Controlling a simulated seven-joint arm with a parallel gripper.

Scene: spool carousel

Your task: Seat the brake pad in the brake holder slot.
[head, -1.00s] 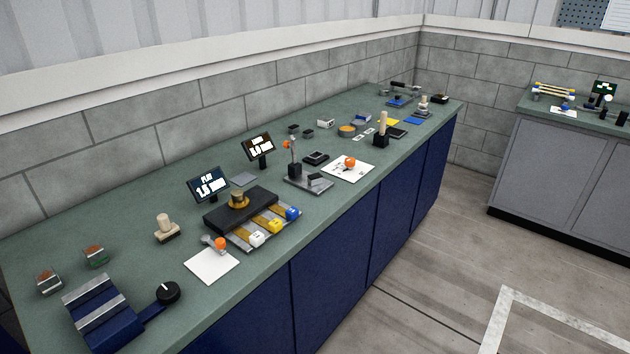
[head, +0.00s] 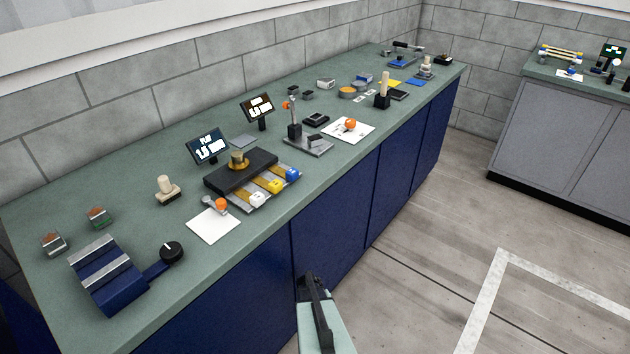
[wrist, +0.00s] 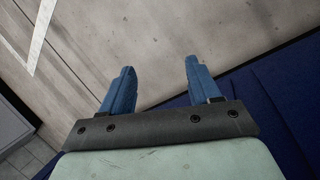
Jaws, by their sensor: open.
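My gripper (wrist: 160,66) is open and empty in the wrist view, its two blue fingers apart above the floor. In the head view my gripper (head: 313,287) is at the bottom, in front of the bench and apart from everything on it. I cannot tell for sure which items are the brake pad and brake holder. A grey base plate (head: 297,143) at mid-bench carries an orange-tipped lever (head: 291,112) and a small dark block (head: 315,141). A shallow black open holder (head: 316,119) lies behind it. Whether a slot is empty is too small to see.
The green bench (head: 215,275) is crowded along its length. A black spool platform (head: 215,179) with coloured blocks, a white card (head: 213,226) and a blue fixture (head: 105,288) stand towards the left. The floor (head: 420,275) in front is clear.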

